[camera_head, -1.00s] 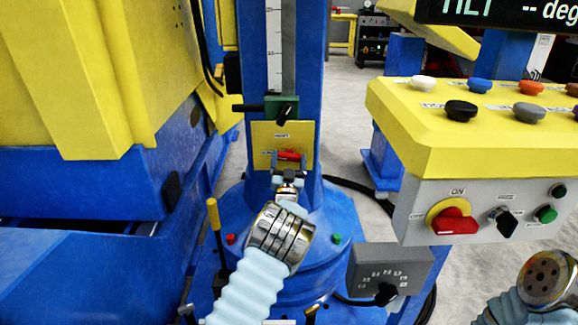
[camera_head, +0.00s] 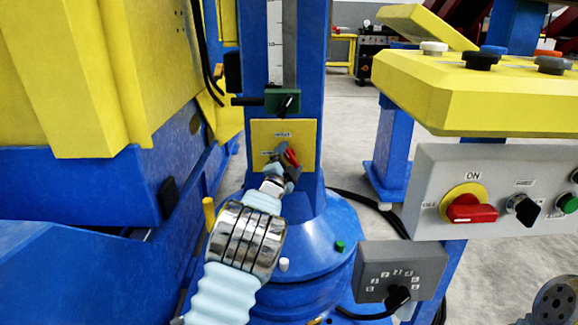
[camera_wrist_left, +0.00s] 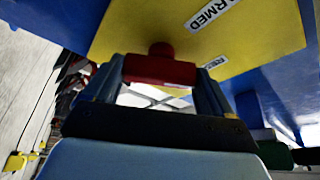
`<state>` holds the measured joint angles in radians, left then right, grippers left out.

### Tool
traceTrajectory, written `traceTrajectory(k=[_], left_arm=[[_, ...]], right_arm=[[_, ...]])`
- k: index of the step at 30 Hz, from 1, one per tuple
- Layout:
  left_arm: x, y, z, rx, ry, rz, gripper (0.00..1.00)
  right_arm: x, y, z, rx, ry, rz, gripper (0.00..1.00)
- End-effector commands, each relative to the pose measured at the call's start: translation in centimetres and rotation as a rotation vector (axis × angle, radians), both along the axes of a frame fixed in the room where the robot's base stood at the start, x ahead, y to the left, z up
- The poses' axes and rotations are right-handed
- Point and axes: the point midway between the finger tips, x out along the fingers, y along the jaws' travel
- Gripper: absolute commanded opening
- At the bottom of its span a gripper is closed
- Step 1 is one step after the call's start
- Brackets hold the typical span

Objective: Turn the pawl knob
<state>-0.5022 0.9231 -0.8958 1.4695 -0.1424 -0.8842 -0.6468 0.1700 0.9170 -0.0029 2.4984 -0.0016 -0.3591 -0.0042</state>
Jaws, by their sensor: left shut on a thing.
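The red pawl knob (camera_head: 291,157) sits on a yellow plate (camera_head: 304,132) on the blue column. Its bar stands tilted in the head view. My left gripper (camera_head: 286,160) is shut on the knob, its fingers partly covering it. In the left wrist view, the red knob (camera_wrist_left: 160,69) lies between the two fingertips (camera_wrist_left: 160,78), with a finger at each end. The yellow plate (camera_wrist_left: 135,30) there carries a label ending in "RMED" and another starting with "RE", partly hidden by the knob.
A green block (camera_head: 283,101) with a dark lever sits above the plate, under a scale. A yellow-handled lever (camera_head: 209,213) stands left of my left arm. A yellow control console (camera_head: 470,95) and a grey selector box (camera_head: 400,270) stand to the right.

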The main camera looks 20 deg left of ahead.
Motion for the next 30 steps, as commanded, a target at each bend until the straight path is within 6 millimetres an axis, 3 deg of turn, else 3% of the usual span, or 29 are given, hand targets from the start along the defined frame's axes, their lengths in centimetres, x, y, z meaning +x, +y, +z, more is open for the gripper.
traceTrajectory(k=[12,27,28,30], left_arm=[[0.06,-0.58,0.19,0.156,0.040,-0.010,0.54],[0.07,-0.72,0.19,0.171,0.044,-0.012,0.54],[0.07,-0.73,0.19,0.171,0.044,-0.012,0.88],[0.07,-0.67,0.18,0.171,0.045,-0.011,0.98]], right_arm=[[-0.03,0.10,-0.84,0.002,0.002,0.002,0.00],[-0.04,0.12,-0.87,0.002,0.002,0.002,0.00],[-0.04,0.12,-0.87,0.002,0.002,0.002,0.00],[-0.04,0.12,-0.87,0.002,0.002,0.002,0.00]])
